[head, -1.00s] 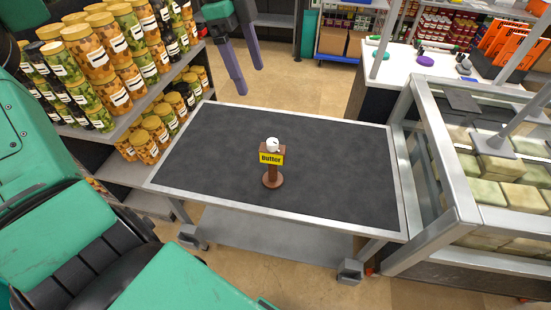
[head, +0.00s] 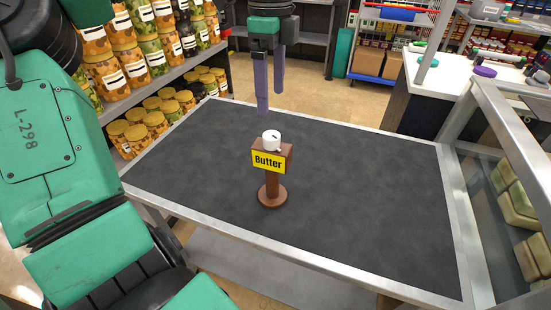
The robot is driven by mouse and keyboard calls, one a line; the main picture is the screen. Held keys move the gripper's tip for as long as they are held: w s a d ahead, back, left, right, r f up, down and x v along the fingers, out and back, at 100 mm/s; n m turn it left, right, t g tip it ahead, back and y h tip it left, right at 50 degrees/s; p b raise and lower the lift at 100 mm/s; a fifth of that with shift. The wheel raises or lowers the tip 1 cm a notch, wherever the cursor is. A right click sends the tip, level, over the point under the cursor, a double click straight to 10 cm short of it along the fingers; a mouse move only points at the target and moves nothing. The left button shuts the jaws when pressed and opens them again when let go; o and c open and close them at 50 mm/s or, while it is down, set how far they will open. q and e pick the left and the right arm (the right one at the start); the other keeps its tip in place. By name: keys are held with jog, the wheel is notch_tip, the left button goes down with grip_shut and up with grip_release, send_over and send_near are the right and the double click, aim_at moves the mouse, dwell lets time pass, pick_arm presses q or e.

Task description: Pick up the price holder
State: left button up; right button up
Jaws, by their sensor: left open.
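The price holder (head: 272,175) stands upright on the dark top of the cart table (head: 370,200). It is a brown wooden stand with a round base, a yellow "Butter" label and a small white knob on top. My left gripper (head: 270,112) hangs from the top of the head view, its two purple fingers pointing down and parted, with nothing between them. Its fingertips appear just above and behind the holder's white knob, apart from it as far as I can tell. My right gripper is not in view.
Shelves of jars (head: 150,60) stand at the left behind the table. A glass-sided case with pale blocks (head: 515,210) adjoins the table's right side. A white counter (head: 480,85) stands at the back right. The tabletop around the holder is clear.

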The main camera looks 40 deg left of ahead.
aim_at(272, 149)
pick_arm(q)
jog(key=shift+s+f, duration=0.2)
jog(key=shift+f, duration=0.4)
notch_tip(272, 149, down, 13)
jog(key=shift+d+r+p, duration=0.1)
jog(key=shift+r+p, duration=0.1)
jog(key=shift+p, duration=0.8)
jog(key=shift+f, duration=0.35)
grip_shut()
